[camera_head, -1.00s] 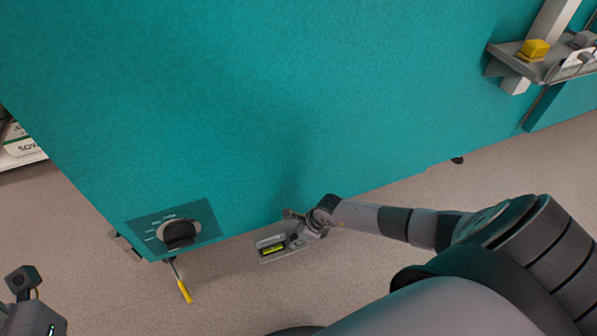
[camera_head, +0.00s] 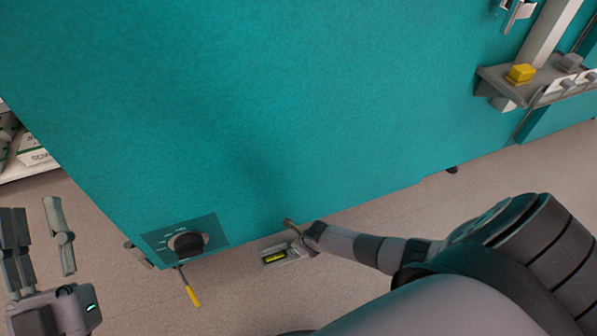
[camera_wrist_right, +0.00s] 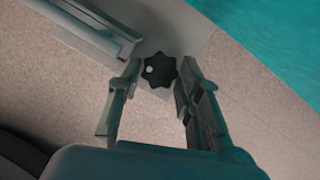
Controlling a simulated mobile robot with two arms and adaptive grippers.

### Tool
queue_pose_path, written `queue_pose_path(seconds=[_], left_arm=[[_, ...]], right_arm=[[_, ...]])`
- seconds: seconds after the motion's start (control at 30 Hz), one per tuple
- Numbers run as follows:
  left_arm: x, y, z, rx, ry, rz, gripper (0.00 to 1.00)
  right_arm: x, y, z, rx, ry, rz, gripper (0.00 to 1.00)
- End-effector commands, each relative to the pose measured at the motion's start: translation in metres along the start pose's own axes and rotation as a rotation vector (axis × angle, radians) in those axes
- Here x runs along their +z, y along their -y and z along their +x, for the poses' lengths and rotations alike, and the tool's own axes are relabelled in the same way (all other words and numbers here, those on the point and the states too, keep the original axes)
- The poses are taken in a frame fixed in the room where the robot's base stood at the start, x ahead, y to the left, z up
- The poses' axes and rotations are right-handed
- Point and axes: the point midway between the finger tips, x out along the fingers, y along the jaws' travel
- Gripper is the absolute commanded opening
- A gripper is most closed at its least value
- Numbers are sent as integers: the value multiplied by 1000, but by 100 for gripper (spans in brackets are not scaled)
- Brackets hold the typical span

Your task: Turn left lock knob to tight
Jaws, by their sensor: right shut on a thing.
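A black lobed knob (camera_wrist_right: 159,70) with a small pale dot shows in the right wrist view, beside a grey plate. My right gripper (camera_wrist_right: 156,74) has its two fingers on either side of the knob and is shut on it. In the head view my right gripper (camera_head: 291,229) is small, by the lower edge of the teal chamber; the knob cannot be made out there. My left gripper (camera_head: 33,206) is at the left edge, fingers apart and empty, away from the chamber.
The teal chamber wall (camera_head: 260,120) fills the middle. A black dial (camera_head: 188,244) and a yellow-tipped lever (camera_head: 192,294) are at its lower left. A grey device with a yellow-green display (camera_head: 275,257) is near my right gripper. A shelf (camera_head: 500,82) holds a yellow block (camera_head: 521,73).

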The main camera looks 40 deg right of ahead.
Motion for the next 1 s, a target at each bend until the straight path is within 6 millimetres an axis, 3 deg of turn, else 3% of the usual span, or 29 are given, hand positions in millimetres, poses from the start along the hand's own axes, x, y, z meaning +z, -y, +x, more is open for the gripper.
queue_pose_path(seconds=[0.2, 0.43, 0.7, 1.0], left_arm=[[52, 8, -8, -15, 313, 12, 34], [91, 14, -31, -29, 556, 18, 34], [112, 18, -50, -38, 701, 21, 34], [116, 18, -54, -39, 730, 21, 34]], right_arm=[[1, -1, -2, -28, -2, 68, 5], [0, -2, -2, -50, -2, 117, 5], [0, -1, -1, -63, -1, 148, 5], [0, -1, 0, -66, -1, 153, 5]])
